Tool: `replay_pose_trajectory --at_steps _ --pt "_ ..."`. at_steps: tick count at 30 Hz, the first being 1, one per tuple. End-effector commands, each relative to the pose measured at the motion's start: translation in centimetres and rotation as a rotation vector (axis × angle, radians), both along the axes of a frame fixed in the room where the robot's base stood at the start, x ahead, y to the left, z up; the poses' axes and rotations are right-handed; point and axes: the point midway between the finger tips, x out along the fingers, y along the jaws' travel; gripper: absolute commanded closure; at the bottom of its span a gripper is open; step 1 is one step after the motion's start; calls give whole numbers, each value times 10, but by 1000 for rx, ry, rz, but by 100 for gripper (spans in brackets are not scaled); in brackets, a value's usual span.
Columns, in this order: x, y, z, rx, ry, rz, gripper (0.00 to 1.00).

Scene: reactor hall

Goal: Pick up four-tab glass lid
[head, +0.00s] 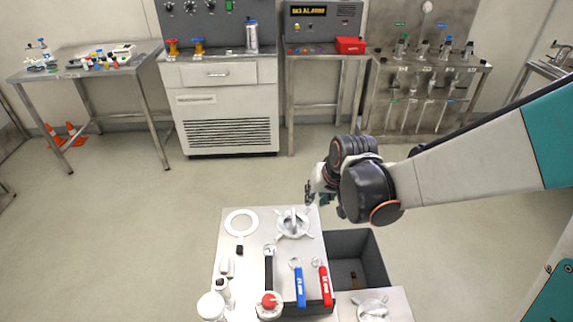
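A pale, round lid-like piece with tabs around its rim and a raised bar handle (293,222) lies flat on the far right part of the steel work surface (226,252). A similar silvery round piece (373,309) sits on a lower right surface at the bottom edge of the head view, partly cut off. I cannot tell from this view which is glass. My gripper (311,192) hangs just beyond and slightly right of the first piece, apart from it and seemingly empty. The fingers are small and partly hidden by my wrist, so their opening is unclear.
A white ring (241,222) lies left of the tabbed piece. Nearer are a black-handled tool (268,266), blue (300,286) and red (324,283) handled tools, and white bottles (211,306). An open grey bin (372,262) is at right. Benches line the far wall; the floor between is clear.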

Motion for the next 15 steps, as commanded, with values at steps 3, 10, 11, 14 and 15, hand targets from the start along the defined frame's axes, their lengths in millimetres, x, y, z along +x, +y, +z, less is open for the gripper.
replay_pose_trajectory --at_steps 3,10,11,14,15 --pt "13 10 -19 12 17 2 78" --pt "24 22 -46 28 41 7 78" --pt "25 23 -48 30 42 7 78" --pt "27 25 -54 32 45 7 78" --pt "28 25 -58 32 46 6 78"
